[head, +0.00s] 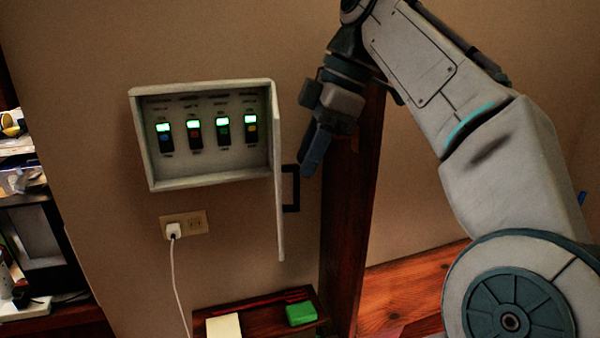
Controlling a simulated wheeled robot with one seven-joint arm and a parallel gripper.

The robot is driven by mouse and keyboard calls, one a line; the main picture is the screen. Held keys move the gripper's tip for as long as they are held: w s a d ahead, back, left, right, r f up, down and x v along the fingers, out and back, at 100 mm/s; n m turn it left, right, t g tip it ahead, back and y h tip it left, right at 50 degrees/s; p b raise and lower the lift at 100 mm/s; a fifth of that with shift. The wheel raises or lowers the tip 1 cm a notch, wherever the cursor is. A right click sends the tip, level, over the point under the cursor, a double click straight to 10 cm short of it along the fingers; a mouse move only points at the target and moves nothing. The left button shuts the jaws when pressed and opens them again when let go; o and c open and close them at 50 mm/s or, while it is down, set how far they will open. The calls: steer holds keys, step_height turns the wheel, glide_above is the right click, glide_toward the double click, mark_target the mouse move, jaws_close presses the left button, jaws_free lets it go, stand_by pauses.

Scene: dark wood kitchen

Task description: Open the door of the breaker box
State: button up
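The white breaker box (205,178) is on the wall left of centre. Its inside shows, with several dark switches (194,132) under green lights. Its door (279,190) is swung out on the right side and seen nearly edge-on. A dark handle (291,188) sticks out from the door's right face. My gripper (308,172) points down just right of the door, close to the handle. I cannot tell whether it touches the handle. Its fingers are seen from the side and overlap, so the gap between them is hidden.
A wall outlet (196,223) with a white plug and cable (178,285) is below the box. A small wooden shelf (262,310) below holds a green block (301,313) and a pale one. A dark wooden post (350,215) stands right of my gripper. Cluttered shelves are at far left.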

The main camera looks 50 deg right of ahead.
steer(key=p+v, duration=0.3)
steer(key=v, duration=0.3)
steer(key=shift+r+p, duration=0.2)
steer(key=shift+p, duration=0.15)
steer(key=shift+s, duration=0.1)
